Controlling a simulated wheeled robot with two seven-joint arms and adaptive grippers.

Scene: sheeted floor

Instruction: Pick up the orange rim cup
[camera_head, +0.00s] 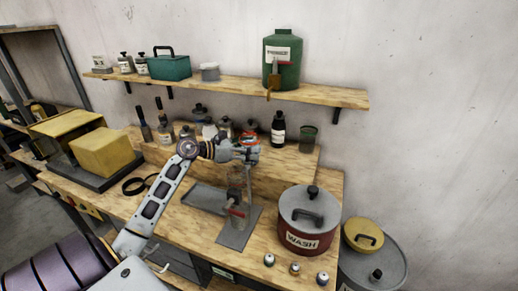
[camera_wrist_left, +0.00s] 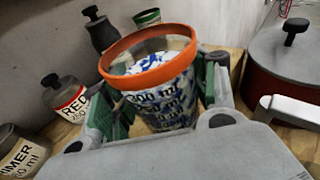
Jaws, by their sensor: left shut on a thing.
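The orange rim cup (camera_wrist_left: 158,84) is a clear cup with blue print and an orange rim, seen large in the left wrist view. My left gripper (camera_wrist_left: 155,105) is shut on it, with a green-padded finger on each side of the cup. In the head view the left gripper (camera_head: 238,153) is over the back part of the bench, and only a bit of the cup's orange rim (camera_head: 249,141) shows there. Whether the cup's base touches the wood is hidden. My right gripper is not in view.
A red WASH pot (camera_head: 306,219) stands to the right on the bench. Several bottles, including a dark one (camera_head: 278,129), and a green-rimmed cup (camera_head: 308,138) stand behind the gripper. A shelf (camera_head: 225,88) runs above. A metal stand (camera_head: 236,232) is in front.

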